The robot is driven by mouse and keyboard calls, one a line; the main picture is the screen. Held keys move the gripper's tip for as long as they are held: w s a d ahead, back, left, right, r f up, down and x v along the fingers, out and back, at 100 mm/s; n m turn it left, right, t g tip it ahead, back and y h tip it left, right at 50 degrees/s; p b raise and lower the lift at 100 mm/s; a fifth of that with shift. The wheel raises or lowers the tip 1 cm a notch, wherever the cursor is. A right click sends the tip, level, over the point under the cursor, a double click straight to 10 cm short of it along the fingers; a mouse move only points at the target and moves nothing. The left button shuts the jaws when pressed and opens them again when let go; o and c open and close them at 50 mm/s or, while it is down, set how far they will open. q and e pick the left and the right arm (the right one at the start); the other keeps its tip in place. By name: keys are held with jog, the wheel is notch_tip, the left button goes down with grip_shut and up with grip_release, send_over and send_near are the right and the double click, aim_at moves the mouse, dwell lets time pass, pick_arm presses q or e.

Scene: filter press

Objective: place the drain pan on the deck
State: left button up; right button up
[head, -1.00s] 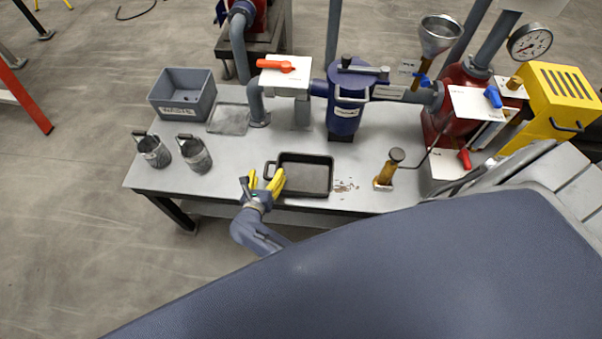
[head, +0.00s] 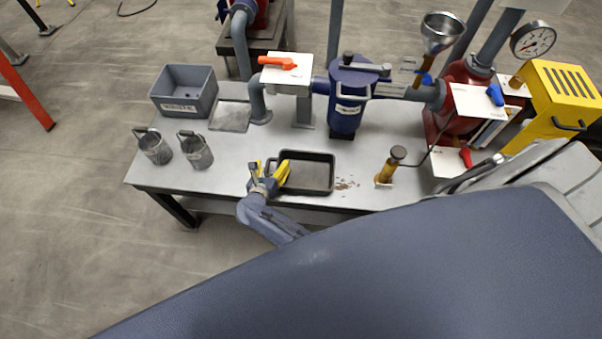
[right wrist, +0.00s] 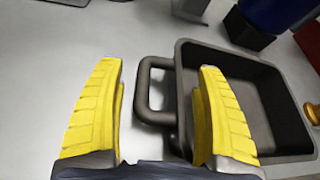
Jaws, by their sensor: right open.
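The drain pan (head: 318,189) is a dark rectangular tray with a loop handle on its left side. It sits on the grey deck (head: 220,180) near the front edge, below the blue filter housing. My right gripper (head: 270,167) is at the pan's left end, with yellow fingers open. In the right wrist view the pan (right wrist: 262,100) shows at the right, and its handle (right wrist: 143,92) lies between the open fingers (right wrist: 160,75). The right finger overlaps the pan's near-left corner in that view; I cannot tell whether it touches. My left gripper is not in view.
Two mesh baskets (head: 196,151) and a grey waste bin (head: 184,92) stand at the deck's left. The blue filter housing (head: 346,100) rises behind the pan. Debris (head: 345,184) and a brass-coloured post (head: 387,168) are to its right.

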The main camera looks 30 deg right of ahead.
grip_shut()
dwell(0.5)
jog(key=shift+r, duration=0.1)
